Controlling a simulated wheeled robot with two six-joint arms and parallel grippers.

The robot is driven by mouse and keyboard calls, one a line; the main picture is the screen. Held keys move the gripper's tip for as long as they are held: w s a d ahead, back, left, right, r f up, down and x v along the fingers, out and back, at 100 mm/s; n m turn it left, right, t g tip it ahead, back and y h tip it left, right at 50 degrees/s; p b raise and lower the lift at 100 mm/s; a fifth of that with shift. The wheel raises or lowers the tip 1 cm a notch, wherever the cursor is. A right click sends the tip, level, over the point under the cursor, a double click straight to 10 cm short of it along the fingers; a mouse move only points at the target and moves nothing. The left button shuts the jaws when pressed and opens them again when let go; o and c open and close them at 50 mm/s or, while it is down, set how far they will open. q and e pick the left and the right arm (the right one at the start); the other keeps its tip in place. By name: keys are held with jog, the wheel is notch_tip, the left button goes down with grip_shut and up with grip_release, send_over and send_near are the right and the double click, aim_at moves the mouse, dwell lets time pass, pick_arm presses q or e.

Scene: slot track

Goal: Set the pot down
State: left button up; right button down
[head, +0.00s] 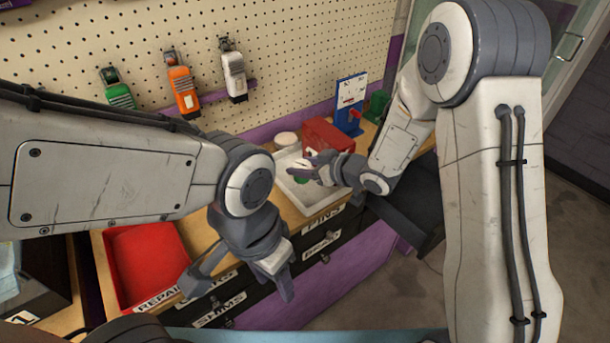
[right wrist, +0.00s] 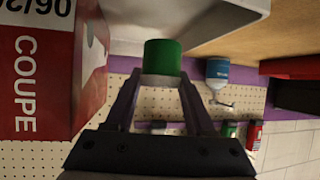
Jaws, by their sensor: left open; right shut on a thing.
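The small green pot (right wrist: 163,57) is between the fingertips of my right gripper (right wrist: 160,82), which is shut on it. In the head view the pot (head: 302,179) shows as a bit of green, mostly hidden by my right gripper (head: 312,168), over the white tray (head: 291,203). The pale tray (right wrist: 118,18) also shows just beyond the pot in the right wrist view. I cannot tell whether the pot touches the tray floor. My left gripper (head: 240,286) is open and empty, low in front of the drawers, beside the red bin.
The red bin (head: 148,262) stands at the left of the bench. A red box (head: 327,137) stands behind the tray, with a white round item (head: 286,140) near it. A blue stand (head: 350,103) is farther back. Labelled drawers (head: 325,246) line the bench front.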

jog(key=shift+f, duration=1.7)
jog(key=shift+d, duration=0.1)
jog(key=shift+f, duration=0.15)
jog(key=c, duration=0.5)
grip_release()
